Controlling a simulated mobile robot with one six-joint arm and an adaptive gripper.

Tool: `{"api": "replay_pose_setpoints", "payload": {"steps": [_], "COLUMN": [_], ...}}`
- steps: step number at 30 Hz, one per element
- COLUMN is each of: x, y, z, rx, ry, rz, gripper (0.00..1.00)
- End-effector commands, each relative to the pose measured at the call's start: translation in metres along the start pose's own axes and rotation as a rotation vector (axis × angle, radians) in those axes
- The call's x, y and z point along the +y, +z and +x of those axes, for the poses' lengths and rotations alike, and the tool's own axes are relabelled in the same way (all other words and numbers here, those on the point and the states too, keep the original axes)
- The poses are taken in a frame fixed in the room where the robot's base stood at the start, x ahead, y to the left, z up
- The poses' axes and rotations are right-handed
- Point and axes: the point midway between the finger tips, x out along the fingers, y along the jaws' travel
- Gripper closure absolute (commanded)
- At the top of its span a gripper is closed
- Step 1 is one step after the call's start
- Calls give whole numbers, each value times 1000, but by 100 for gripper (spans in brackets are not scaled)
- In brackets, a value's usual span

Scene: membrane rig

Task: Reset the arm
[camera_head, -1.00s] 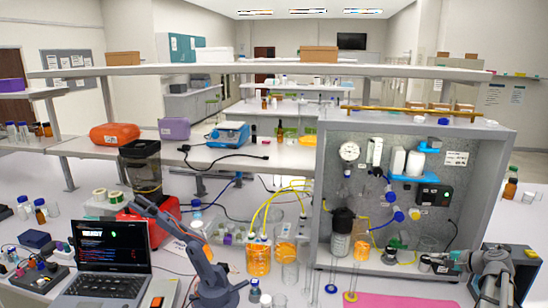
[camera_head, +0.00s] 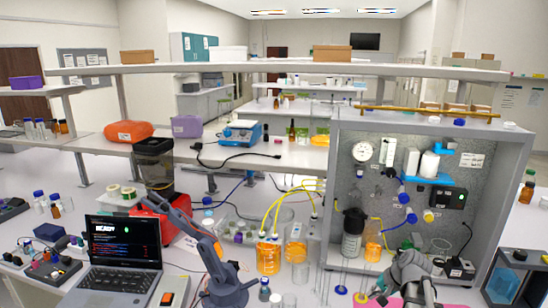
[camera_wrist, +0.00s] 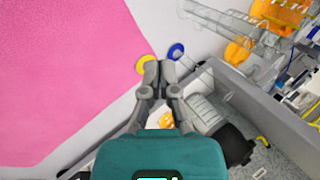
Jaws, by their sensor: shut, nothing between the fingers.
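My gripper (camera_wrist: 158,72) is shut and empty in the wrist view, seen past the teal housing of my wrist. Its tips show beside the yellow ring (camera_wrist: 146,64) and near the blue ring (camera_wrist: 176,51); I cannot tell its height above them. In the head view my arm comes in at the lower right, in front of the rig. A small blue-grey bench arm (camera_head: 211,252) stands bent on a round base, right of an open laptop (camera_head: 115,256). The laptop's dark screen shows white text that looks like "READY" and a green mark. A small device with an orange patch (camera_head: 168,298) lies between them.
The grey-framed rig (camera_head: 492,200) holds a gauge, tubing and bottles. Orange-filled beakers (camera_head: 268,256) with yellow tubes stand left of it. Thin upright rods rise by the rings. A pink mat (camera_wrist: 60,80) lies flat and bare. A dark box (camera_head: 522,262) stands at far right.

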Motion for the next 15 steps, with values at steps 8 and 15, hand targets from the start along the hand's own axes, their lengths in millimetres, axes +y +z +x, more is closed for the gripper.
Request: {"api": "replay_pose_setpoints", "payload": {"steps": [8,15], "x": [-18,-24], "y": [73,127], "z": [30,43], "rx": [-73,-125], "ry": [192,354], "rz": [-225,-415], "gripper": [100,100]}}
